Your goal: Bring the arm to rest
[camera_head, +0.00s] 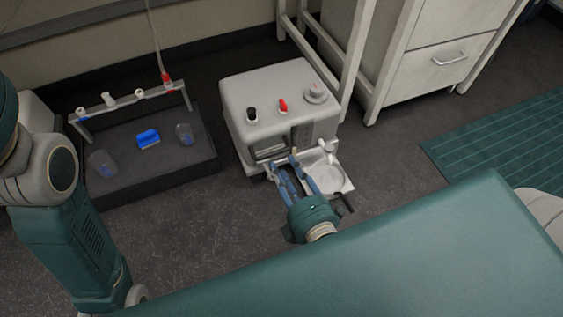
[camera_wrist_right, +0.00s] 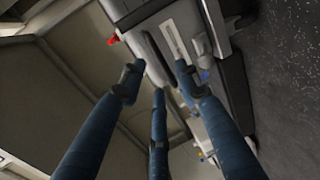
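My right gripper (camera_head: 281,172) is in front of an off-white bench device, its blue fingers pointing at the device's front. In the right wrist view the fingers of this gripper (camera_wrist_right: 158,78) stand apart with nothing between them. The device (camera_head: 240,95) has a black knob, a red knob and a round dial on top, and a dark slot in front. It also shows tilted in the wrist view (camera_wrist_right: 125,12). I cannot tell whether the fingers touch it. Part of my left arm shows at the left edge; its gripper is out of view.
A small white tray (camera_head: 345,184) adjoins the device's front right. To the left, a dark platform (camera_head: 190,163) bears a rack (camera_head: 130,99), a blue item (camera_head: 148,139) and two clear cups. A white drawer cabinet (camera_head: 425,75) stands behind right. A green ribbed mat (camera_head: 500,135) lies at right.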

